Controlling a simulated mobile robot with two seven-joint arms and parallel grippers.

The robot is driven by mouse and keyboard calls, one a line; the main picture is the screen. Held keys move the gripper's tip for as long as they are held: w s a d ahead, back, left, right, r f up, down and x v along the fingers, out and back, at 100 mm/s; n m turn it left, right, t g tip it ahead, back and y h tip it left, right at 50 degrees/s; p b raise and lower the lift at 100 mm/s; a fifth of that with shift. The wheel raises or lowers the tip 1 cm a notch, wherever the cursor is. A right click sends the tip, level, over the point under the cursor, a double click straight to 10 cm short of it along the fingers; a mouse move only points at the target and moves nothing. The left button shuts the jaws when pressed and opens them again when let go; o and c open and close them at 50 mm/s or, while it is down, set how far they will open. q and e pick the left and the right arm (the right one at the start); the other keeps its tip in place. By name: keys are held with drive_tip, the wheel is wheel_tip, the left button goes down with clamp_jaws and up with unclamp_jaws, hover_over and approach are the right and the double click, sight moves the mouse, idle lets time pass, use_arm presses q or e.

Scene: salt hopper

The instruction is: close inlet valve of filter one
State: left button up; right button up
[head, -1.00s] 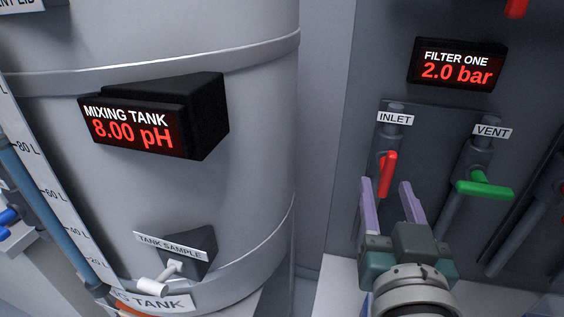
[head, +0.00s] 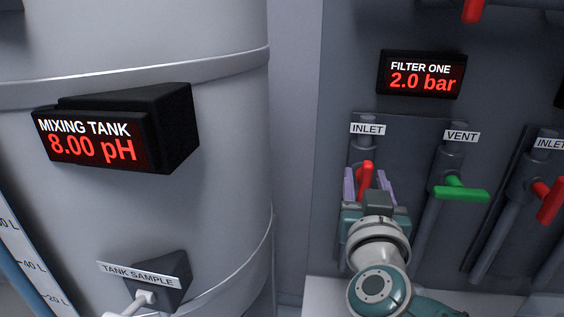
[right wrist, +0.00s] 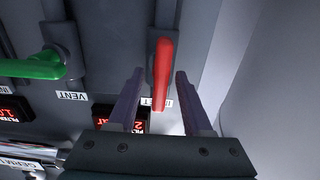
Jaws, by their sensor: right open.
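The red inlet valve handle (head: 366,174) of filter one is under the INLET label (head: 368,129) on the dark panel. It points along its vertical pipe. My right gripper (head: 368,184) is open, its two purple fingers on either side of the red handle in the head view. In the right wrist view the red handle (right wrist: 162,72) stands between the open fingers (right wrist: 156,100), with a gap on each side; I see no contact. The filter one display (head: 421,75) reads 2.0 bar. My left gripper is not in view.
The green vent handle (head: 461,190) sits right of the inlet, turned across its pipe. Another red inlet handle (head: 550,201) is farther right. The mixing tank (head: 225,140), with its 8.00 pH display (head: 88,141), fills the left. A gap lies between tank and panel.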

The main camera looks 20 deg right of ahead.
drive_tip(key=shift+c, duration=0.2)
clamp_jaws()
idle(0.4)
